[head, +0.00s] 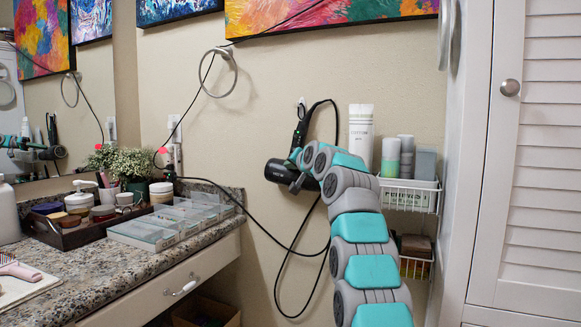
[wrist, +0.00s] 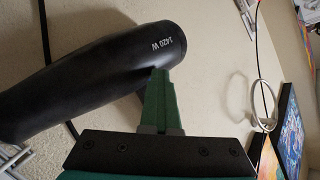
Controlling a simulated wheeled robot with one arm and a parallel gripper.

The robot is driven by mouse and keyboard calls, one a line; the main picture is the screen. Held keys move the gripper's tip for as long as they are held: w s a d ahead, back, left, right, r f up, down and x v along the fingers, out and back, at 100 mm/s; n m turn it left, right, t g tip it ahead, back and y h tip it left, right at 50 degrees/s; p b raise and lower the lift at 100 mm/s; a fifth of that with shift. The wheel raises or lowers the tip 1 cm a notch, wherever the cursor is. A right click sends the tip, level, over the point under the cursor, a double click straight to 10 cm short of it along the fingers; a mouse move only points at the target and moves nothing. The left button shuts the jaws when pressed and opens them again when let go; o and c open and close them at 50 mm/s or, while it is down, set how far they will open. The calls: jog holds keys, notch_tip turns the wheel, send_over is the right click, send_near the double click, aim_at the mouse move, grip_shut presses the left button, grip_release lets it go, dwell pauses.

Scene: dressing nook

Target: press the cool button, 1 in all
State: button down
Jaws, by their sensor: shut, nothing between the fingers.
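A black hair dryer (head: 279,171) hangs on the wall, its handle up and its barrel pointing left. In the wrist view its barrel (wrist: 95,75) fills the upper left, with "1420 W" printed near the wide end. My gripper (wrist: 160,73) is shut and empty, and its green fingertips overlap the barrel's lower edge. I cannot tell whether they touch it. In the head view my arm's end is at the dryer and hides part of it. I cannot make out the cool button in either view.
A wire rack (head: 411,198) with a white tube (head: 361,133) and bottles is close to the right of my arm. A black cord (head: 257,221) loops below the dryer. A cluttered granite counter (head: 98,269) is at left. A towel ring (head: 221,75) is above left.

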jog(key=shift+w+d+f, duration=0.25)
jog(key=shift+d+f, duration=0.15)
jog(key=shift+f, duration=0.05)
dwell(0.3)
jog(key=shift+f, duration=0.1)
jog(key=shift+s+f+b, duration=0.2)
jog(key=shift+s+b, duration=0.25)
jog(key=shift+b, duration=0.45)
jog(key=shift+s+a, duration=0.1)
jog(key=shift+a, duration=0.05)
jog(key=shift+s+a+r, duration=0.1)
jog(key=shift+a, duration=0.05)
jog(key=shift+s+a+b, duration=0.2)
jog(key=shift+s+b, duration=0.15)
jog(key=shift+b, duration=0.15)
jog(key=shift+s+a+r+b, duration=0.15)
jog(key=shift+s+a+b, duration=0.2)
jog(key=shift+s, duration=0.35)
jog(key=shift+s+a+r+b, duration=0.1)
jog(key=shift+s+r+b, duration=0.1)
jog(key=shift+s+b, duration=0.4)
jog(key=shift+s+a+r+b, duration=0.15)
jog(key=shift+s+a+b, duration=0.15)
jog(key=shift+s, duration=0.45)
